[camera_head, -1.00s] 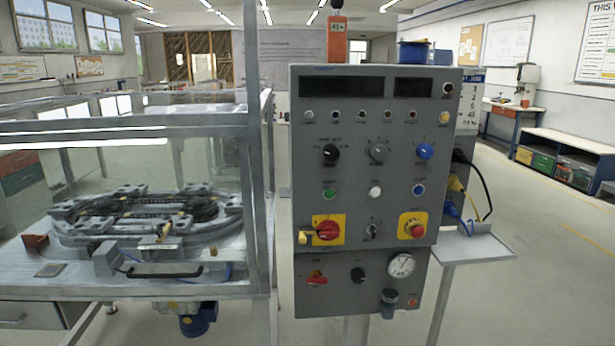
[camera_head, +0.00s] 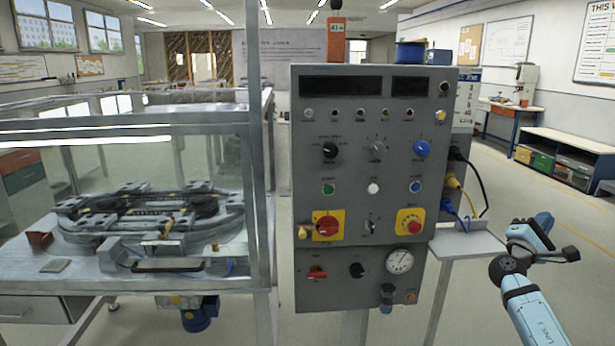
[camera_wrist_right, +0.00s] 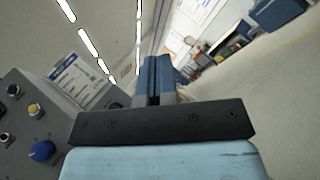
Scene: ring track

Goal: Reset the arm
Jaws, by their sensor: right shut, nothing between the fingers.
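My right arm (camera_head: 522,300) is light blue with black joints and comes in at the lower right of the head view. My right gripper (camera_head: 543,222) is raised to the right of the grey control panel (camera_head: 372,170), beside its side shelf and apart from both. In the right wrist view the two dark blue fingers (camera_wrist_right: 155,78) are together and point upward in the picture, with nothing between them. My left arm and gripper are out of view.
A glass-walled cabinet with an oval ring track (camera_head: 150,215) stands at the left. Cables (camera_head: 468,190) hang at the panel's right side above a small shelf (camera_head: 470,242). The floor to the right is clear up to a low bench (camera_head: 560,150).

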